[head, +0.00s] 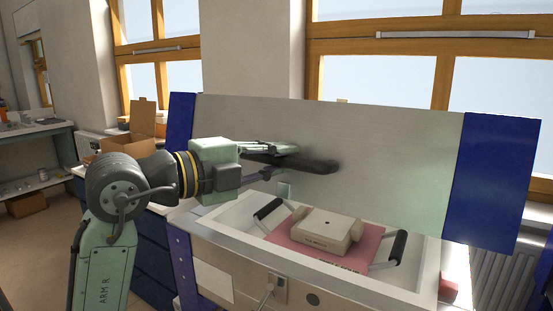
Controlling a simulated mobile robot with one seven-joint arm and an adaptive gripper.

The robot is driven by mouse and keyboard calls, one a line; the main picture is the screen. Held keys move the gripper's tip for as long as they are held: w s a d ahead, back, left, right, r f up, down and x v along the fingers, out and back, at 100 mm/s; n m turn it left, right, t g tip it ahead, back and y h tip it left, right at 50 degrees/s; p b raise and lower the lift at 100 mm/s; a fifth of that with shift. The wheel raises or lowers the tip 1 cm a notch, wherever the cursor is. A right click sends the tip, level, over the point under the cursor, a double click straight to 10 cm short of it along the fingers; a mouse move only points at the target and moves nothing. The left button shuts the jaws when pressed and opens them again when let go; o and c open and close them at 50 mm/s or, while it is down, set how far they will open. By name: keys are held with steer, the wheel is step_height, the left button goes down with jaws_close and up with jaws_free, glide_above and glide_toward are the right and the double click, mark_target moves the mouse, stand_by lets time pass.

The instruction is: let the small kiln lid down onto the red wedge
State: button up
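The kiln lid (400,150) is a wide pale panel with blue ends. It stands raised and leaning behind the open kiln body (232,243). A dark bar handle (318,167) sticks out from its face. My gripper (286,160) is at the left part of this handle, with one finger above it and one below. I cannot tell whether the fingers press on it. A small red piece, likely the red wedge (449,290), shows at the right front corner of the kiln. Much of it is hidden behind the kiln's edge.
A cardboard box (128,124) stands behind my arm at left. A radiator (490,278) is at right.

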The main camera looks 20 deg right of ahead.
jaws_close()
step_height(320, 180, down, 15)
steer(key=s+a+m+h+b, duration=0.1)
steer(key=s+a+h+b, duration=0.1)
steer(key=b, duration=1.4)
steer(key=shift+s+a+r, duration=0.2)
steer(key=shift+a, duration=0.1)
steer(key=shift+o, duration=1.9)
jaws_free()
steer(key=shift+f, duration=0.15)
steer(key=shift+o, duration=1.1)
steer(key=shift+w, duration=0.1)
steer(key=shift+r+t, duration=0.2)
steer(key=shift+t, duration=0.1)
steer(key=shift+a, duration=0.1)
